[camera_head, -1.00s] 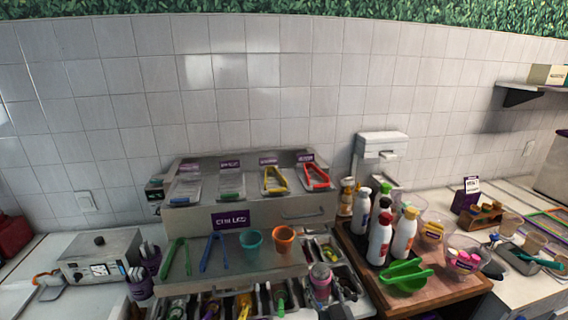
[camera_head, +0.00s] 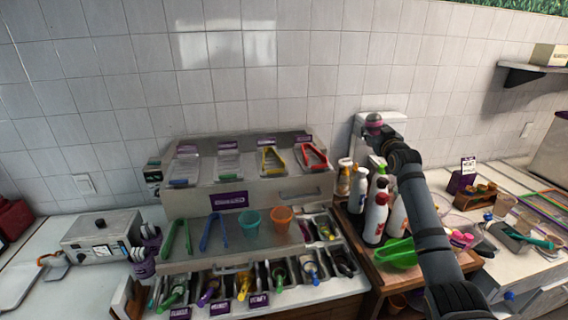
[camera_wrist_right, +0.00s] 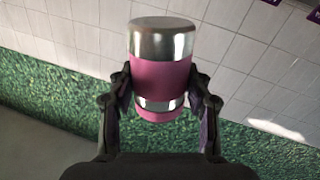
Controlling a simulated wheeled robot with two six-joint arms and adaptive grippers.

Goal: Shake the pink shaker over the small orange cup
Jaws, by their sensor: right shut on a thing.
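The pink shaker (camera_head: 374,122) is held high in front of the tiled wall. In the right wrist view the shaker (camera_wrist_right: 162,76) has a pink body and silver metal bands, with a finger on either side. My right gripper (camera_head: 381,130) is shut on it, well above and right of the orange cup. The small orange cup (camera_head: 281,221) stands on the steel shelf, right of a teal cup (camera_head: 252,221). My left gripper is not in view.
Below the cups are bins with several colored utensils (camera_head: 244,285). Squeeze bottles (camera_head: 376,215) and a green scoop (camera_head: 396,253) stand on a wooden tray at right, partly behind my right arm. Red tongs (camera_head: 311,156) lie on the upper shelf. Air above the cups is clear.

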